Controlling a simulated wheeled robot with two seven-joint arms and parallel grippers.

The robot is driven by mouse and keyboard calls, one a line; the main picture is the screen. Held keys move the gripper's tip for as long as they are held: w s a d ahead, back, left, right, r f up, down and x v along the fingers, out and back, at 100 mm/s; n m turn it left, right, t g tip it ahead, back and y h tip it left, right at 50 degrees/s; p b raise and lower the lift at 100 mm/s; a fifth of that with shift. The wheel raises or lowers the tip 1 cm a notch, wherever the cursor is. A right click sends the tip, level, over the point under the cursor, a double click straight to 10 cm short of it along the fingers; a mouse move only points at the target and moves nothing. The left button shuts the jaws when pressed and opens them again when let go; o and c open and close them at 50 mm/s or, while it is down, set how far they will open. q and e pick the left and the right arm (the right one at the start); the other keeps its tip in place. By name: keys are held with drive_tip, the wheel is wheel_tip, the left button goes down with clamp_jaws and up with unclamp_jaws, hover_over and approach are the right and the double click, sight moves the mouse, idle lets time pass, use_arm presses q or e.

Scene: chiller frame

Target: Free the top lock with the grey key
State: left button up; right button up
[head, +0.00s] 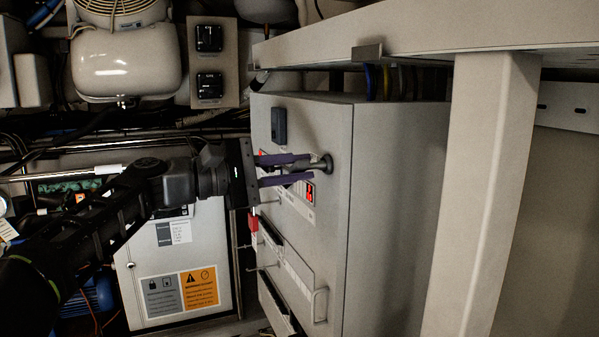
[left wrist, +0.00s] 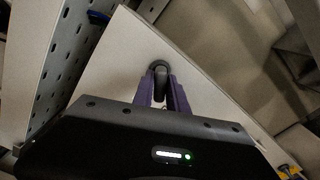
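A dark grey key (head: 295,166) sits at the round dark top lock (head: 325,163) on the upper front face of the pale cabinet (head: 400,200). My left gripper (head: 311,167) reaches in from the left, with one purple finger above the key and one below. In the left wrist view the purple fingers (left wrist: 166,90) lie against both sides of the dark key (left wrist: 160,84), its far end at the cabinet's pale face. How deep the key sits in the lock is hidden. My right gripper is not in view.
Handles (head: 320,305) stick out lower down. A pale post (head: 480,190) and overhead beam (head: 440,30) bound the right and top.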

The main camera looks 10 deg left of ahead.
use_arm(q)
drive_tip(key=shift+m, duration=0.6)
drive_tip(key=shift+f+m+b, duration=0.1)
drive_tip(key=shift+m+b, duration=0.6)
drive_tip(key=shift+b, duration=0.1)
drive_tip(key=shift+m, duration=0.7)
drive_tip(key=shift+b, duration=0.3)
